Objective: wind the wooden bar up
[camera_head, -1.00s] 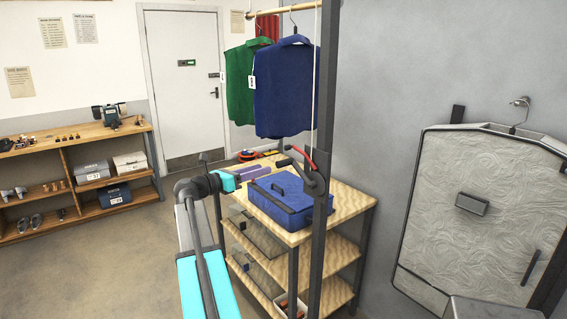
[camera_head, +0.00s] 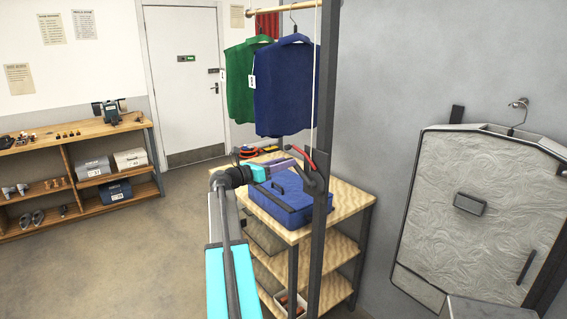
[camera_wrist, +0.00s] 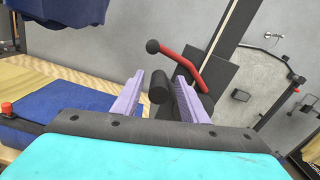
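The wooden bar (camera_head: 297,6) runs along the top of the head view, with clothes hung from it. A pale cord (camera_head: 316,75) runs down along the dark post (camera_head: 325,95). A winch (camera_head: 314,184) on that post has a red lever and a dark crank handle. In the wrist view the red lever (camera_wrist: 184,62) ends in a black knob, and the black handle grip (camera_wrist: 160,88) shows beyond and between my fingertips. My gripper (camera_head: 276,167) is open, its purple fingers pointing at the winch. They also show in the wrist view (camera_wrist: 158,84), with gaps to the grip.
A blue case (camera_head: 280,203) lies on the wooden shelf unit (camera_head: 348,204) below my gripper. Blue (camera_head: 284,95) and green (camera_head: 240,88) garments hang above it. Open floor lies left.

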